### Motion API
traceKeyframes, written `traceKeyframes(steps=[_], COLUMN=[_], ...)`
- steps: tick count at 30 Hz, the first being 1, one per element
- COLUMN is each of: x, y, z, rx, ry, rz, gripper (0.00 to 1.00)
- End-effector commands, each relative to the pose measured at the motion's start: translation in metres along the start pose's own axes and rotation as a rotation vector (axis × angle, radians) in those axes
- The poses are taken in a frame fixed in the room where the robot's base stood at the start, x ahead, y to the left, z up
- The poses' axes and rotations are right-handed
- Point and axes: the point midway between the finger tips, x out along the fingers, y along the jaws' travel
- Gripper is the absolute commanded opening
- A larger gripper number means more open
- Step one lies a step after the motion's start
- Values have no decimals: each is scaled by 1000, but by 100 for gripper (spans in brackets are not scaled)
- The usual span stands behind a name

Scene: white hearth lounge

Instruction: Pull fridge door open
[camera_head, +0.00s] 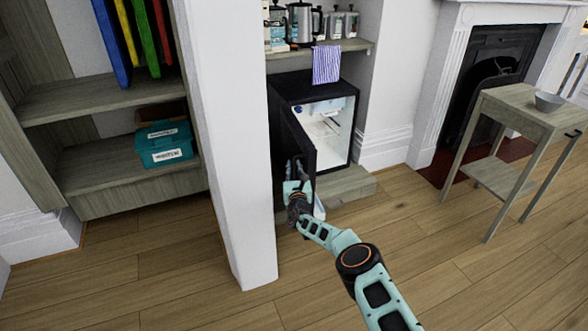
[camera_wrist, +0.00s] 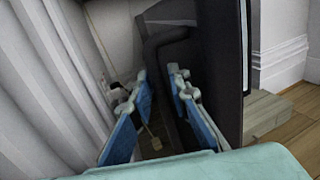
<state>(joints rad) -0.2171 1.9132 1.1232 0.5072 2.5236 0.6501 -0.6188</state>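The small black fridge (camera_head: 310,88) stands in an alcove under a shelf. Its door (camera_head: 298,140) is swung partly open towards the left, and the white interior (camera_head: 328,122) shows. My gripper (camera_head: 298,176) is at the outer side of the door, low down. In the wrist view the two blue-padded fingers of my gripper (camera_wrist: 157,76) are spread apart. A dark bar (camera_wrist: 152,50), seemingly the door handle, runs down behind and between them; I cannot tell whether they touch it. The dark door (camera_wrist: 215,70) is just right of the fingers.
A white wall end (camera_head: 232,150) stands close to the left of the door. A striped cloth (camera_head: 326,64) hangs above the fridge. A wooden side table (camera_head: 512,110) with a bowl is at right. Floor in front is clear.

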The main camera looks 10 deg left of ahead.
Motion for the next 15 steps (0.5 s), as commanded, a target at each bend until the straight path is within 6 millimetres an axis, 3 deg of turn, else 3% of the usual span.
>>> traceKeyframes(steps=[15], x=[-21], y=[0], z=[-2], rx=[3], ry=[2], rz=[2], gripper=[16])
